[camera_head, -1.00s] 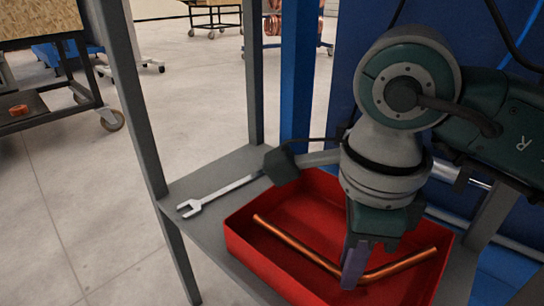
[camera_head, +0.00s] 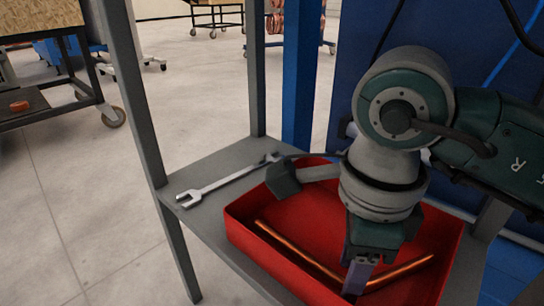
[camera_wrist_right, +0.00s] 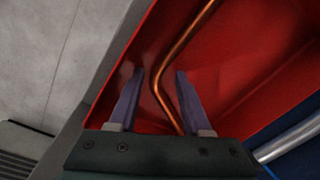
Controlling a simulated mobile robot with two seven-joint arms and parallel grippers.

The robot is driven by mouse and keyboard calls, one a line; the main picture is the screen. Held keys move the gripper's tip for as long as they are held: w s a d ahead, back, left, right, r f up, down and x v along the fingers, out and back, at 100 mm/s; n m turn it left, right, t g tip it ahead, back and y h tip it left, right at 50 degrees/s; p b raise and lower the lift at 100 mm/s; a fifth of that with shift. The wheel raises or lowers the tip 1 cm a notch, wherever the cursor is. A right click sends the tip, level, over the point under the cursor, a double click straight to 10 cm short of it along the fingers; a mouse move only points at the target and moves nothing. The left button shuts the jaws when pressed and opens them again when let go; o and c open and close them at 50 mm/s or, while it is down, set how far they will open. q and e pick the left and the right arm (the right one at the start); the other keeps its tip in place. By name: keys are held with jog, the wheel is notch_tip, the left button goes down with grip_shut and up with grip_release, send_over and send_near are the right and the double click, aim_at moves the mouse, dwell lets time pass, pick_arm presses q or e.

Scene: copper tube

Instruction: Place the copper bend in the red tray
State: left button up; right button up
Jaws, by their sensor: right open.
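The copper bend (camera_head: 298,254) is a thin bent tube lying in the red tray (camera_head: 240,236). In the right wrist view the copper bend (camera_wrist_right: 176,50) runs between the two spread fingers of my right gripper (camera_wrist_right: 156,88) without either finger visibly gripping it. In the head view my right gripper (camera_head: 356,278) points down into the tray over the bend's corner, hiding part of it. The right gripper is open. The red tray also shows in the right wrist view (camera_wrist_right: 240,60). My left gripper is not in view.
The tray stands on a grey shelf (camera_head: 205,215) with upright posts. A wrench (camera_head: 225,184) lies on the shelf left of the tray. A blue panel (camera_head: 350,60) stands behind. A dark cart (camera_head: 50,105) is at the far left on open floor.

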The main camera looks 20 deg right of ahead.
notch_tip(320, 180, up, 7)
jog(key=p, duration=0.4)
jog(key=shift+s+a+p, duration=0.1)
jog(key=shift+p, duration=0.2)
jog(key=shift+s+r, duration=0.1)
jog(key=shift+r, duration=0.3)
